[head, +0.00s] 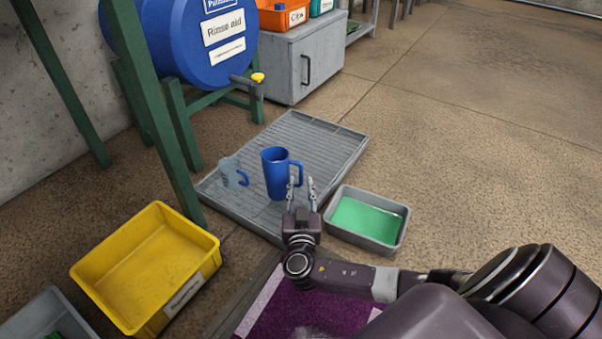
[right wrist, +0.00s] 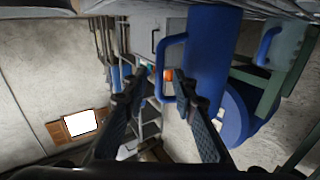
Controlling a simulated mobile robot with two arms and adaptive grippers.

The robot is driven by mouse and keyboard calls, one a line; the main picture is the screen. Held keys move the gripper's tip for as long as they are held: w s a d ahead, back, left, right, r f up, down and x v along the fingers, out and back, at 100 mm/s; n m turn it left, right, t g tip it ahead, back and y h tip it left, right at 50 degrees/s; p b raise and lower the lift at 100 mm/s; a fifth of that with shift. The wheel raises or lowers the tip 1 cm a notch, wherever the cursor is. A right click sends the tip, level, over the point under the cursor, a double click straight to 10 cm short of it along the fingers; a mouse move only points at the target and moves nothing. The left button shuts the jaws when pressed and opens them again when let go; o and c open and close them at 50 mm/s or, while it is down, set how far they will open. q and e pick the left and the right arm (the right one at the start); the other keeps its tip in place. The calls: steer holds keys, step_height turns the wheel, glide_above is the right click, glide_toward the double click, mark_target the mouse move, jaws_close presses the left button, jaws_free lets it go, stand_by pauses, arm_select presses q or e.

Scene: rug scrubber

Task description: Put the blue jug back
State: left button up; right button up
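The blue jug (head: 274,172) is upright over the grey ribbed tray (head: 335,140) and appears to stand on it. Its handle (head: 299,168) faces right. My right gripper (head: 301,184) is open at the handle side of the jug. My left gripper is not in view.
A pale translucent jug (head: 230,172) is left of the blue jug. A grey tub of green liquid (head: 333,228) stands right. A yellow crate (head: 205,244) is lower left. A blue barrel (head: 185,50) with a yellow tap is behind. Open floor lies right.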

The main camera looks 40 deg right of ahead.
steer(key=p+v, duration=0.2)
steer(key=v, duration=0.5)
steer(key=shift+s+a+p, duration=0.2)
steer(key=shift+s+p, duration=0.1)
steer(key=shift+s, duration=0.1)
